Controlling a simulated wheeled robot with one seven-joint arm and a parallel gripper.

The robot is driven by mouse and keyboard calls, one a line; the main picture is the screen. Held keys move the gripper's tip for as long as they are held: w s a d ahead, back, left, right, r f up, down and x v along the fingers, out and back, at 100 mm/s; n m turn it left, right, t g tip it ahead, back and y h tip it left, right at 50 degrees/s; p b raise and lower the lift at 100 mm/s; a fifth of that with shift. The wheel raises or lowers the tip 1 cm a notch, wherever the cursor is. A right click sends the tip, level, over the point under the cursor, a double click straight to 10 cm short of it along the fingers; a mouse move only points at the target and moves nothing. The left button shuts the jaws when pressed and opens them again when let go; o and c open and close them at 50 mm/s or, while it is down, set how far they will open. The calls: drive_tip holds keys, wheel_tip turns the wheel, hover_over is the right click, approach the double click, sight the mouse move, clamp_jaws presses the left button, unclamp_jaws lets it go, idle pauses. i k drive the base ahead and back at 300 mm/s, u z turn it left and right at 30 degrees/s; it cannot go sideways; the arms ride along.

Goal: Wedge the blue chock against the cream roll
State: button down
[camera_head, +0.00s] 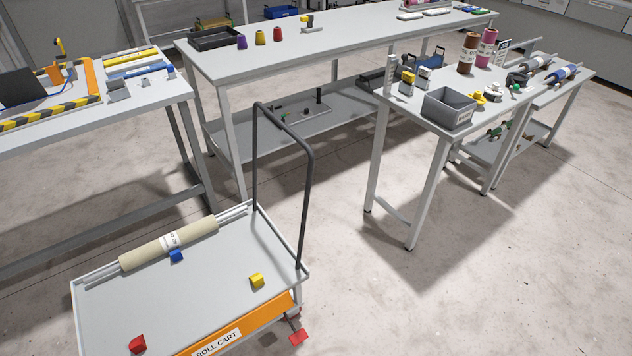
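The cream roll (140,258) lies along the far left edge of the roll cart (205,287), with a white label around its middle and grey rod ends sticking out. The blue chock (176,256) sits on the cart deck right at the near side of the roll, just below its label. I cannot tell if it touches the roll. My gripper is not in view.
On the same deck are a yellow chock (257,281) at the right and a red chock (137,344) at the near left. A dark push handle (306,200) rises at the cart's right end. Work tables stand left, behind and right. Floor (470,270) at right is clear.

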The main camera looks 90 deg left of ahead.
sight(176, 255)
drive_tip(key=u, duration=4.3)
drive_tip(key=i, duration=1.65)
